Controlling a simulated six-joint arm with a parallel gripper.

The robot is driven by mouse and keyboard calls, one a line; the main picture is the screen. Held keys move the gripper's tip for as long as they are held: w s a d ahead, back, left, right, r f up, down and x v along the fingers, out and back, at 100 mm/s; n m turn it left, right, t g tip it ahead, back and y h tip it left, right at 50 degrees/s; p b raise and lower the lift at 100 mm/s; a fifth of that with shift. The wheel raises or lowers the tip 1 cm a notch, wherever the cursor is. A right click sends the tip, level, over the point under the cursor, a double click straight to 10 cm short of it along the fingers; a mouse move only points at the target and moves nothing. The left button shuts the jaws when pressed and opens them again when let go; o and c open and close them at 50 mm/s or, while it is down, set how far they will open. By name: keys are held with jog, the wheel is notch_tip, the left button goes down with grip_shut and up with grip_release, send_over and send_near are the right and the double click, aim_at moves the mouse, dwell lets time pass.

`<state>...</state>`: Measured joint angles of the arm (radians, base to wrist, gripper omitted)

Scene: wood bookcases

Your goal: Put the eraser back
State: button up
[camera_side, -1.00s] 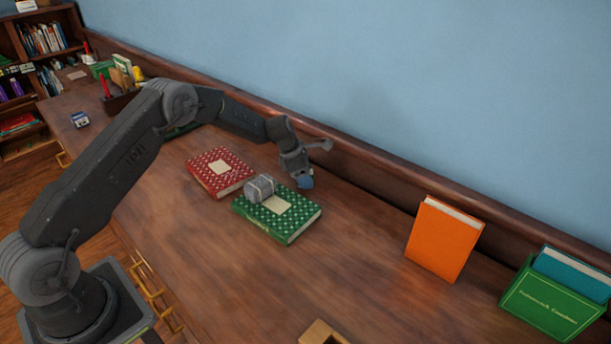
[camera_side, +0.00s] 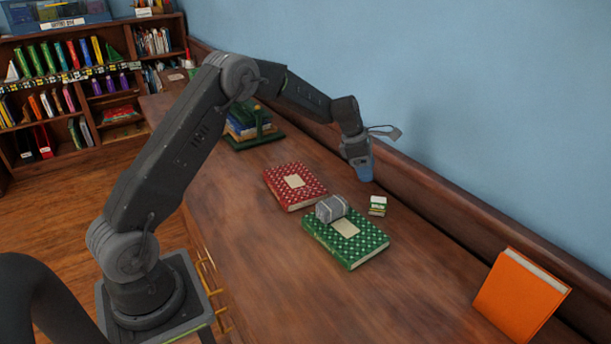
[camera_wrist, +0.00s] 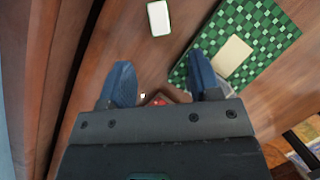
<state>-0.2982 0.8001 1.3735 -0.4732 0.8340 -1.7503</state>
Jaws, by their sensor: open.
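A small white and green block (camera_side: 377,205), likely the eraser, lies on the wooden desk just behind the green dotted book (camera_side: 375,243). In the wrist view the white block (camera_wrist: 158,18) lies bare on the wood, apart from the green book (camera_wrist: 262,27) and beyond my fingertips. My gripper (camera_side: 360,172), with blue fingers, hangs above the desk, behind the block's left side. In the wrist view my gripper (camera_wrist: 161,82) is open, with nothing held between its fingers. A grey block with a light band (camera_side: 331,208) sits on the green book's left end.
A red dotted book (camera_side: 296,186) lies left of the green one. An orange book (camera_side: 520,297) stands at the right. A green rack with books (camera_side: 250,128) is at the back left. The wall ledge (camera_side: 440,205) runs close behind my gripper. The front desk surface is clear.

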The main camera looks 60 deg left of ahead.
jog(key=s+d+r+m+y, duration=0.1)
jog(key=s+d+r+m, duration=0.3)
jog(key=s+r+m, duration=0.3)
jog(key=s+d+r+m, duration=0.4)
jog(key=s+r+m, duration=0.1)
jog(key=s+r, duration=0.35)
jog(key=s+d+m+t+y, duration=0.1)
jog(key=s+d+m, duration=0.1)
jog(key=s+m, duration=0.5)
jog(key=s+d+r+m+t+y, duration=0.1)
jog(key=s+m, duration=0.6)
jog(key=s, duration=0.8)
jog(key=shift+d+r+m, duration=0.15)
jog(key=shift+d+m, duration=0.25)
jog(key=shift+d, duration=0.1)
